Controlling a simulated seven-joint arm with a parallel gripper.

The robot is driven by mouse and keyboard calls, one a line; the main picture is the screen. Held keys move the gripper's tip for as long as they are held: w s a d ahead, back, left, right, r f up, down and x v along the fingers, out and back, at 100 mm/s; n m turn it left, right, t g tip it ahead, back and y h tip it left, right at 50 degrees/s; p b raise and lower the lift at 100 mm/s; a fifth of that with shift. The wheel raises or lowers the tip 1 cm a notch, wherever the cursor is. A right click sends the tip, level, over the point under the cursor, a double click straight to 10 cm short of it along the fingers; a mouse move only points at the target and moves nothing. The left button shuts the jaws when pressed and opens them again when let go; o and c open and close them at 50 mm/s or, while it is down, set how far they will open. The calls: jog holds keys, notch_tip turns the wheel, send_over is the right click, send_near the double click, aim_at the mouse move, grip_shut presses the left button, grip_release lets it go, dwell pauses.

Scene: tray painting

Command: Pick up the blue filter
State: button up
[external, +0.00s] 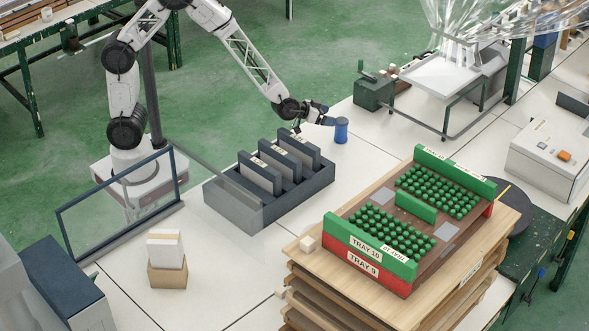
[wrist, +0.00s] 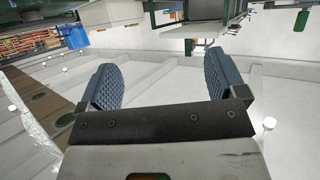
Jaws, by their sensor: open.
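A small blue cylinder, which fits the blue filter (external: 341,130), stands upright on the white table in the external view, just right of my gripper (external: 322,115). My gripper is low over the table beside it; I cannot tell whether they touch. In the wrist view my gripper (wrist: 160,66) has its two dark blue ribbed fingers spread wide. No cylinder shows between them there, and I cannot make out the filter in that view.
A dark rack (external: 232,205) with upright labelled panels stands below-left of my gripper. Green-and-red trays (external: 372,262) sit on a wooden stand to the lower right. A green block machine (external: 373,92) is at the back. White table is bare around the cylinder.

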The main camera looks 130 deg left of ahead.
aim_at(341, 124)
jog(key=s+a+f+g, duration=0.1)
jog(key=s+a+f, duration=0.2)
jog(key=f, duration=0.3)
jog(key=shift+s+a+f+n+y, duration=0.2)
jog(key=shift+s+n+y, duration=0.1)
jog(key=shift+y, duration=0.1)
jog(key=shift+a, duration=0.1)
jog(key=shift+x, duration=1.2)
jog(key=shift+x, duration=2.6)
jog(key=shift+s+f, duration=0.1)
jog(key=shift+s, duration=0.05)
jog(key=c, duration=1.1)
jog(key=shift+o, duration=0.2)
